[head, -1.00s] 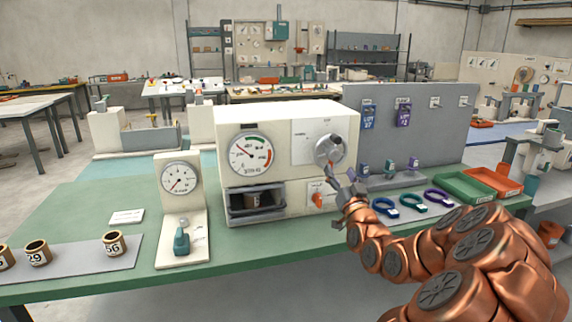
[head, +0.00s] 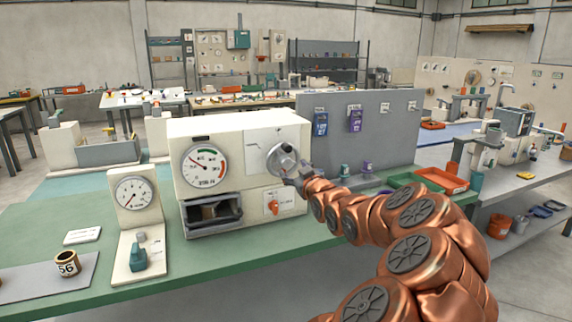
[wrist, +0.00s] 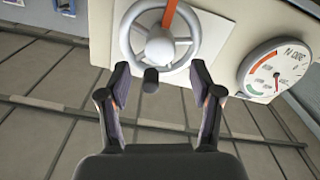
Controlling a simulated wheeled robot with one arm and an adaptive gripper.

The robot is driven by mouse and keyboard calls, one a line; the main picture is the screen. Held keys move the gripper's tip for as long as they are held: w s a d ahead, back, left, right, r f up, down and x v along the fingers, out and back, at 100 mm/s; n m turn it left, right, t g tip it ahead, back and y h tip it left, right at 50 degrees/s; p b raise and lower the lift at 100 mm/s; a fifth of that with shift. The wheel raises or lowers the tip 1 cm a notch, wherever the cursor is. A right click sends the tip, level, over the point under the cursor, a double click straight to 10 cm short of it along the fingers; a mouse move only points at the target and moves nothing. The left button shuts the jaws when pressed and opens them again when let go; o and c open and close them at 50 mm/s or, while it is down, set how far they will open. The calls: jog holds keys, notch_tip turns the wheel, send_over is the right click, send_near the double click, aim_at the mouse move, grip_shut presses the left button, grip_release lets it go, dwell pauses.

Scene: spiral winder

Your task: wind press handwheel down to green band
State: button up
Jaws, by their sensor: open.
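The grey handwheel (head: 281,160) is on the front of the cream press (head: 240,140). In the wrist view the handwheel (wrist: 137,38) has a pale hub, an orange-red stripe at the top and a dark handle (wrist: 150,80) at its lower rim. My gripper (head: 298,181) is at the wheel's lower right in the head view. In the wrist view my gripper (wrist: 158,76) is open, its fingers on either side of the handle with gaps. The press gauge (head: 205,165) has a green band at the top and red at the right; its needle points upper left, left of the green.
An open drawer (head: 212,213) and an orange knob (head: 273,207) are below the gauge and wheel. A smaller dial stand (head: 135,195) stands to the left. A grey panel (head: 385,135) and green (head: 405,181) and orange trays (head: 441,180) are to the right.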

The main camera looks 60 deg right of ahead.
aim_at(287, 164)
jog(key=shift+p+x, duration=0.5)
jog(key=shift+x, duration=1.95)
jog(key=shift+c, duration=0.3)
jog(key=c, duration=1.1)
jog(key=shift+r+m+p, duration=0.1)
jog(key=shift+m+p, duration=0.75)
jog(key=shift+m, duration=0.15)
jog(key=shift+m+p, duration=0.75)
jog(key=shift+m, duration=1.05)
